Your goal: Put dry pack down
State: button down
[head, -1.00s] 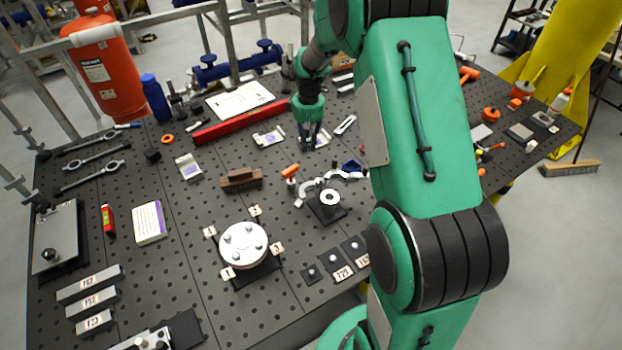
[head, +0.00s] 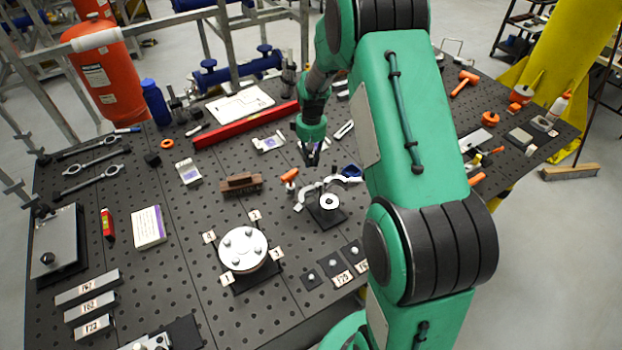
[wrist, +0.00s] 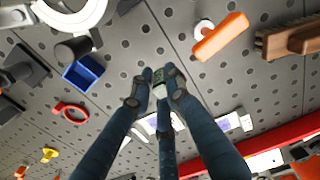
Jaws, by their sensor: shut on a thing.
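My gripper (head: 311,155) is above the perforated bench, between the red straightedge and the clamp fixture.
An orange-handled tool (wrist: 220,37) and a wooden brush (head: 240,183) lie nearby. A pale packet with a purple label (head: 268,143) lies before the red straightedge (head: 240,125). A round flange (head: 242,249) stands in front. Bare bench shows between the brush and flange.

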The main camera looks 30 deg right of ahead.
aim_at(311, 156)
jog(key=shift+f, duration=2.55)
jog(key=shift+f, duration=1.9)
jog(key=shift+f, duration=0.1)
jog(key=c, duration=1.7)
grip_release()
jog(key=shift+o, duration=0.2)
notch_tip(311, 156, up, 12)
jog(key=shift+r, duration=0.15)
